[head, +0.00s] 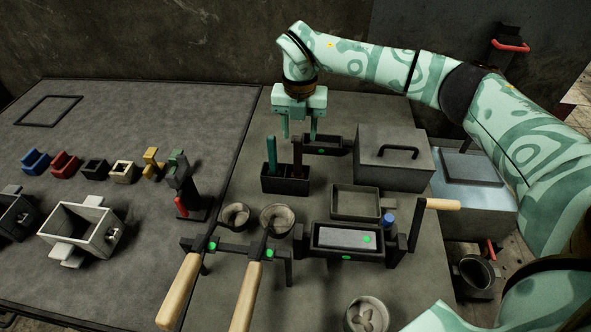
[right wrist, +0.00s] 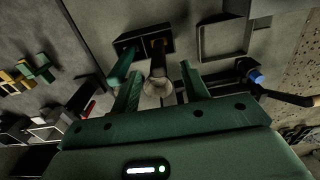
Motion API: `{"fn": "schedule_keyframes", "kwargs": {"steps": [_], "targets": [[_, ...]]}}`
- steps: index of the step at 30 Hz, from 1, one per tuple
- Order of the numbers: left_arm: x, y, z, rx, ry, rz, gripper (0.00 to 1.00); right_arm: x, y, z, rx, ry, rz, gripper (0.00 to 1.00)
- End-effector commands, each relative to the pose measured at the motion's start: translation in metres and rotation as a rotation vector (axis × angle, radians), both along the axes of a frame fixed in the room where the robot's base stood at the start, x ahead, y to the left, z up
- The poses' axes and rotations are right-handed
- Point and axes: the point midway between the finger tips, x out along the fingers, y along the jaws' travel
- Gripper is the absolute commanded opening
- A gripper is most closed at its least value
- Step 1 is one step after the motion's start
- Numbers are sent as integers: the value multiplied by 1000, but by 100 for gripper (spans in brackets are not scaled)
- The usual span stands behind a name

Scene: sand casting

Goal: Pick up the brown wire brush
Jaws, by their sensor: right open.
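The brown wire brush (head: 297,158) stands upright in the right part of a black two-slot holder (head: 286,186). A teal-handled tool (head: 271,153) stands beside it in the left part. My right gripper (head: 299,134) is open, pointing down above the holder, with its fingers around or just above the top of the brown brush. In the right wrist view the brush (right wrist: 158,78) shows between the two open fingers (right wrist: 160,95), with the black holder (right wrist: 128,43) beyond; I cannot tell whether a finger touches it. My left gripper is not in view.
A dark tray (head: 326,150) lies close behind the holder. A lidded grey box (head: 392,165) stands to the right and an open tray (head: 355,213) in front. Two wooden-handled ladles (head: 180,292) rest on a rack in front. The table at left has clear room.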

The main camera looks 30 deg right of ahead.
Motion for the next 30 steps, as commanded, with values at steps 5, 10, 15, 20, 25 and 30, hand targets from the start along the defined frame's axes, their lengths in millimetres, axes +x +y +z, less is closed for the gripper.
{"fn": "schedule_keyframes", "kwargs": {"steps": [5,10,15,20,25,30], "targets": [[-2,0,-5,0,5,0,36,0,0,-12,0,0,1,45],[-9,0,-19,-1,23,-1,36,0,3,-39,2,6,2,45],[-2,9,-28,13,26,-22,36,0,3,-62,0,3,1,45],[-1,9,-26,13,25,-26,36,0,3,-59,1,-2,1,45],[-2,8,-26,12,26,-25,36,0,3,-59,1,-2,1,15],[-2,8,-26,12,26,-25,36,0,4,-59,0,-1,2,0]]}}
